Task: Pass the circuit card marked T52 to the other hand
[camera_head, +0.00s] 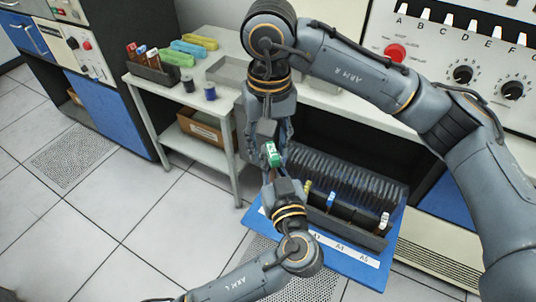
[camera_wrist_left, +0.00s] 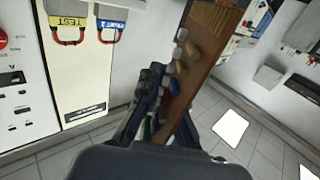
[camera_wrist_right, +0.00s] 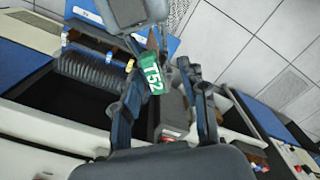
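The T52 circuit card has a green end piece with white lettering (camera_wrist_right: 152,75) in the right wrist view. The green piece (camera_head: 272,154) also shows between my two grippers in the head view. Its brown board with several small components (camera_wrist_left: 205,50) rises from my left gripper (camera_wrist_left: 160,115) in the left wrist view. My left gripper (camera_head: 272,176) appears shut on the card, its grip partly hidden. My right gripper (camera_wrist_right: 165,95) has its fingers spread apart on either side of the card; it is above the green piece (camera_head: 275,140) in the head view.
Below and right of the grippers is a dark card rack (camera_head: 340,185) with several slots and a few coloured card ends, on a blue base (camera_head: 350,262). A white cart (camera_head: 225,125) at upper left bears coloured pieces, a small dark rack (camera_head: 152,72) and two dark spools.

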